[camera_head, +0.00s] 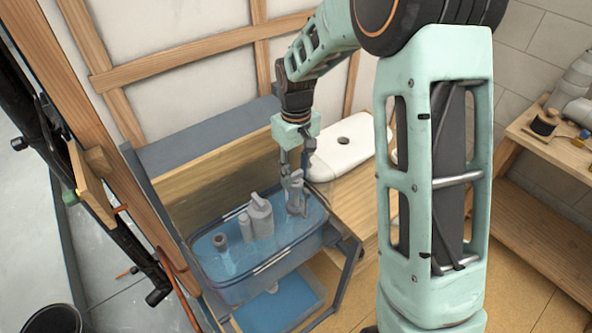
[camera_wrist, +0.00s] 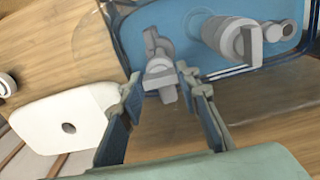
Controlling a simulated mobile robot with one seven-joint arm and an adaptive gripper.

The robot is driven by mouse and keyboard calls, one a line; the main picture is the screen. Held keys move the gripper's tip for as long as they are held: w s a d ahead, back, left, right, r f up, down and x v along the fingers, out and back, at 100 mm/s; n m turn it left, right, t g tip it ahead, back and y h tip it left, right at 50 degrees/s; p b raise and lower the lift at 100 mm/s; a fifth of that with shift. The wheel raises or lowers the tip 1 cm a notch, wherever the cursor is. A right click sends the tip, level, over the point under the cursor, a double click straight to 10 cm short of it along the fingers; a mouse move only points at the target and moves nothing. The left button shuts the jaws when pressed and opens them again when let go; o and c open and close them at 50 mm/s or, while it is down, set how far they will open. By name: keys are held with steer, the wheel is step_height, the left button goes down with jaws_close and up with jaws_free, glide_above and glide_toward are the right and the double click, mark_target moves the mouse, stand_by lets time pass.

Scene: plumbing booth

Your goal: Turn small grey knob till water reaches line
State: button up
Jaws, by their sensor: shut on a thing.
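The small grey knob (camera_wrist: 161,76) sits on top of a grey valve (camera_head: 297,200) that stands at the right end of a clear blue tank (camera_head: 262,287). My gripper (camera_wrist: 162,82) reaches down from above and is shut on the knob, with one finger on each side. In the head view my gripper (camera_head: 291,172) hides most of the knob. Blue water (camera_head: 236,262) stands in the tank around the grey fittings. Pale strips (camera_head: 287,257) run along the tank's long sides; I cannot tell whether one is the line.
A larger grey cylinder (camera_head: 261,217) and a short grey pipe (camera_head: 220,242) stand in the tank left of the valve. A white lid with a hole (camera_head: 342,146) lies on the wooden bench behind right. A wooden shelf (camera_head: 550,150) is at the right.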

mark_target(296, 173)
steer(key=o, duration=1.2)
steer(key=shift+c, duration=0.2)
step_height(296, 173, up, 12)
